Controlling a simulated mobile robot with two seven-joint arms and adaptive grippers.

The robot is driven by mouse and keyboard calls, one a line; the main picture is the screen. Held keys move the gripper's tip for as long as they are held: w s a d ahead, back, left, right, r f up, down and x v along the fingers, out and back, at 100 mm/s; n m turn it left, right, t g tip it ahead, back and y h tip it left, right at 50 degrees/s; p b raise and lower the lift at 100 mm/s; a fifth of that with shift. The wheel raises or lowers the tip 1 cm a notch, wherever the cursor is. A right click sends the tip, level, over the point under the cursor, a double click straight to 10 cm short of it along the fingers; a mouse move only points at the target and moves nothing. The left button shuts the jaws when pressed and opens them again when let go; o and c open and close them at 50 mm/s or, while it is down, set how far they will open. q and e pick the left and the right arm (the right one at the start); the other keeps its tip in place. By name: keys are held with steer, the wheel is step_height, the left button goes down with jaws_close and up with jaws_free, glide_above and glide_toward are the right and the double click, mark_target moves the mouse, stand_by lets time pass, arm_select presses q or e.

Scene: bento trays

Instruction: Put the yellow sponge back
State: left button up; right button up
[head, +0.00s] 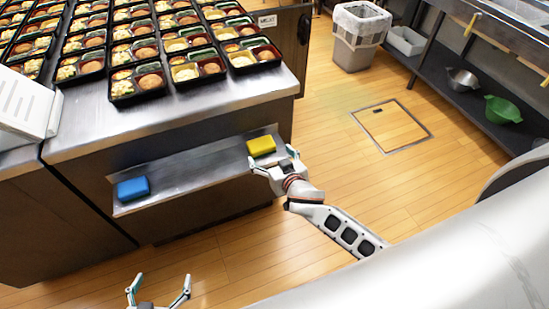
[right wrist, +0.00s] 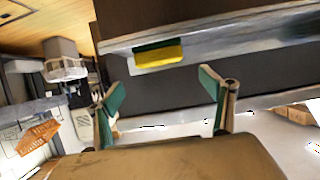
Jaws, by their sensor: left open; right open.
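The yellow sponge (head: 261,146) lies at the right end of a narrow metal shelf (head: 196,172) on the side of the counter. In the right wrist view the yellow sponge (right wrist: 158,55) sits on the shelf edge, beyond the fingertips, with a dark green upper part. My right gripper (head: 272,162) is at the shelf's right end, close to the sponge. Its fingers (right wrist: 160,88) are open with nothing between them. I cannot tell from the head view whether a finger touches the sponge. My left gripper (head: 159,287) is open and empty, low at the bottom of the head view, away from the shelf.
A blue sponge (head: 133,188) lies at the shelf's left end. Several filled bento trays (head: 135,85) cover the steel counter (head: 170,112) above. A grey bin (head: 355,50) stands at the back. The wooden floor to the right of the counter is mostly clear.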

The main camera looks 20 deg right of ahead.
steer(key=s+f+n+g+y, duration=0.1)
steer(key=s+f+n, duration=0.1)
steer(key=s, duration=1)
steer(key=s+f+n+g+y, duration=0.1)
steer(key=s+f, duration=0.4)
steer(key=s, duration=0.7)
steer(key=shift+s+d+n+g, duration=0.15)
steer(key=shift+s+n+g, duration=0.05)
steer(key=shift+n+g, duration=0.25)
steer(key=shift+f, duration=0.1)
